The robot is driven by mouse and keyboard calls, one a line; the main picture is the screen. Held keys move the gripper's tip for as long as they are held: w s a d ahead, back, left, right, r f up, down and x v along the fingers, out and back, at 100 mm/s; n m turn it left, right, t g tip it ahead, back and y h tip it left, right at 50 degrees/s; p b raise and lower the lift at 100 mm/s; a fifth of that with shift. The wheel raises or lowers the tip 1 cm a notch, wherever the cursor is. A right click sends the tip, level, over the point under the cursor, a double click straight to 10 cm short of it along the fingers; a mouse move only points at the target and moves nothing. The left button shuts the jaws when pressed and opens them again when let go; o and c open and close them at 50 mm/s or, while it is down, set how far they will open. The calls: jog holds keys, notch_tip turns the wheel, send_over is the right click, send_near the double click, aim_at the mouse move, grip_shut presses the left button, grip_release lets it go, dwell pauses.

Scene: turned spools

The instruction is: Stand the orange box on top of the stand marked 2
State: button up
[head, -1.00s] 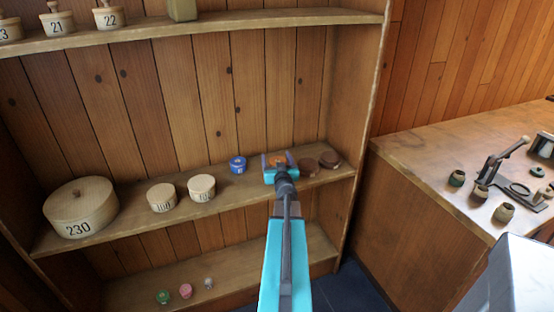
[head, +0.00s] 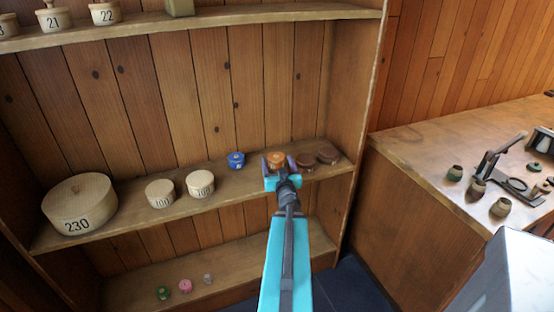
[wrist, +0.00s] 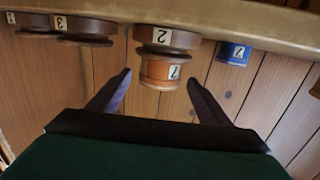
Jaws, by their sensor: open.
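The orange box (head: 276,158), a small turned box with a label like a 7, stands upright on the dark brown stand marked 2 (wrist: 168,40) on the middle shelf. The wrist view is upside down, so the orange box (wrist: 157,76) shows below the stand there. The two touch and look roughly centred. My gripper (head: 277,167) is open in front of the box, its fingers apart on either side with gaps. It also shows in the wrist view (wrist: 160,78). In the head view my gripper hides the stand marked 2.
A blue box (head: 236,160) stands left of the orange box. Dark brown stands (head: 327,154) are close on the right, one marked 3 (wrist: 85,30). Pale round boxes (head: 201,184) are further left. An upper shelf (head: 250,20) runs above. The space in front of the shelf is free.

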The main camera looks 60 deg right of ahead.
aim_at(278, 162)
jog(key=shift+p+v, duration=0.4)
jog(key=shift+v, duration=0.55)
jog(key=shift+d+r+p, duration=0.1)
jog(key=shift+r+p, duration=0.1)
jog(key=shift+p, duration=0.45)
jog(key=shift+s+p, duration=0.1)
jog(key=shift+p, duration=0.2)
jog(key=shift+s+a+p, duration=0.2)
jog(key=shift+a+p, duration=0.2)
jog(key=shift+p, duration=0.45)
jog(key=a+p, duration=0.1)
jog(key=p, duration=0.2)
jog(key=shift+s, duration=0.4)
jog(key=shift+s+a+f+p, duration=0.1)
jog(key=shift+s+a+p, duration=0.1)
jog(key=shift+p, duration=0.6)
jog(key=shift+s, duration=0.1)
